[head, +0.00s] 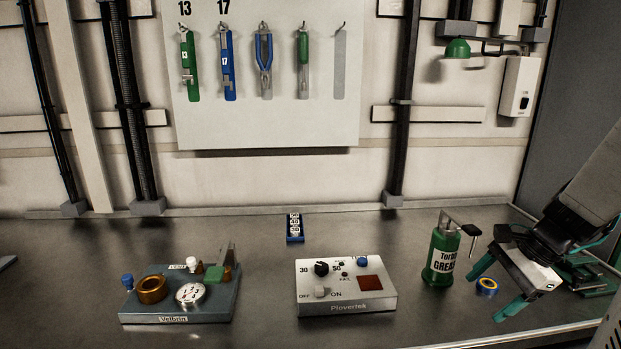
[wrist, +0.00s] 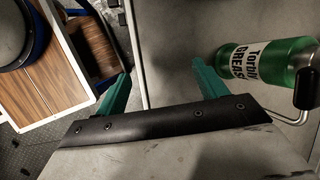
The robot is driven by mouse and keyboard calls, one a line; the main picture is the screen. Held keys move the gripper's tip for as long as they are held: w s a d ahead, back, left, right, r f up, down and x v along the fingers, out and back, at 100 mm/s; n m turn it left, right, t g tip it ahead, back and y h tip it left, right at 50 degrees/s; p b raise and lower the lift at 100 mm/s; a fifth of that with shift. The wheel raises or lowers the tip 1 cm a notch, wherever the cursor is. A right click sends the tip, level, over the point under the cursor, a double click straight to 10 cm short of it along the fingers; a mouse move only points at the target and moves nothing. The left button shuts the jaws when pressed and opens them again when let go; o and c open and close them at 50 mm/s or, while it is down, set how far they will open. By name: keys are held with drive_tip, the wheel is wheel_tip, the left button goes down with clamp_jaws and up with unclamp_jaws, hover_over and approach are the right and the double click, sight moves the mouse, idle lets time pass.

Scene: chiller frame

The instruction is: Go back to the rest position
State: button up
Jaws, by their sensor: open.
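My gripper (head: 497,289) is at the right end of the bench in the head view, with its teal fingers spread and nothing between them. In the wrist view my gripper (wrist: 162,82) also shows two teal fingers wide apart. The green grease can (head: 443,256) stands upright on the bench, left of my gripper and apart from it. In the wrist view the grease can (wrist: 268,60) lies to the right of the fingers. A small blue and yellow ring (head: 487,286) is on the bench close to the gripper's upper finger.
A white Plovertek box (head: 345,305) and a grey Velbrin block (head: 180,310) with fittings stand on the bench (head: 260,275). A blue numbered lock (head: 294,228) lies behind. Tools hang on a wall board (head: 270,125). A wood-topped item (wrist: 50,80) shows at left in the wrist view.

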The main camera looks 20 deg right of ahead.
drive_tip(key=s+a+r+n+g+h, duration=0.1)
drive_tip(key=s+a+r+n, duration=0.3)
drive_tip(key=a+n, duration=0.5)
drive_tip(key=s+a+r+n+g+h, duration=0.1)
drive_tip(key=s+a+r+n+h, duration=0.2)
drive_tip(key=a+n, duration=0.6)
drive_tip(key=shift+s+a+r+n, duration=0.3)
drive_tip(key=shift+s+a+r, duration=0.25)
drive_tip(key=shift+a, duration=0.15)
drive_tip(key=shift+a+r+n, duration=0.1)
drive_tip(key=shift+a+n, duration=0.2)
drive_tip(key=shift+a, duration=0.15)
